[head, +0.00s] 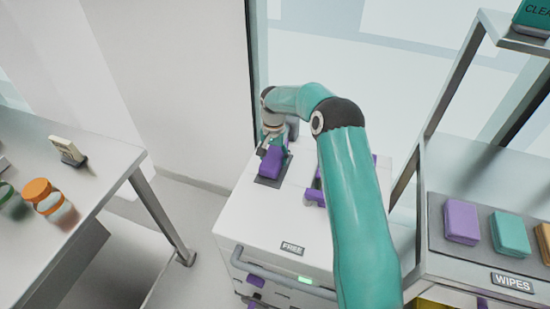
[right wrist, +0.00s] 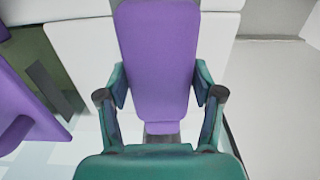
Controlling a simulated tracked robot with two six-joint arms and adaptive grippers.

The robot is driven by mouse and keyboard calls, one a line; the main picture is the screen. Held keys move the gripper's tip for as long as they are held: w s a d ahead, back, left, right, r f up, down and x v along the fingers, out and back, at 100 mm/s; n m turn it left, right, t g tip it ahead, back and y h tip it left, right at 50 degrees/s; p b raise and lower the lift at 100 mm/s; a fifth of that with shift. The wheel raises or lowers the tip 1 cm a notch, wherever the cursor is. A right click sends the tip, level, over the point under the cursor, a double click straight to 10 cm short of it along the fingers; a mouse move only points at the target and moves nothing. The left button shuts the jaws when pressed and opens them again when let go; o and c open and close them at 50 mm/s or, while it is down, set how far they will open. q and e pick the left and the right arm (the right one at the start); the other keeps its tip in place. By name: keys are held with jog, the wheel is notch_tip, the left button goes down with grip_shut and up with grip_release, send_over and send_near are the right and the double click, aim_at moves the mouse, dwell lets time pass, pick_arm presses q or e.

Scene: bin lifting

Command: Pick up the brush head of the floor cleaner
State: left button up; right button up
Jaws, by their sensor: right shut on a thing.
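The purple brush head (head: 271,163), a smooth rounded block, is at the dark slot on top of the white cabinet. My right gripper (head: 272,147) is over it from behind. In the right wrist view the brush head (right wrist: 158,55) fills the space between the two fingers of my right gripper (right wrist: 160,88), with one finger against each side. The gripper is shut on it. I cannot tell whether it is clear of the slot. My left gripper is not in view.
A second purple part (head: 314,196) sits in the cabinet top (head: 265,215), partly behind my right arm. On the right, a shelf (head: 437,250) holds coloured wipes packs (head: 461,222). On the left, a metal table (head: 95,180) carries jars (head: 40,192).

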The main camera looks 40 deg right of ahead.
aim_at(274, 155)
jog(key=shift+r, duration=0.15)
notch_tip(274, 155, up, 20)
jog(key=shift+p, duration=0.3)
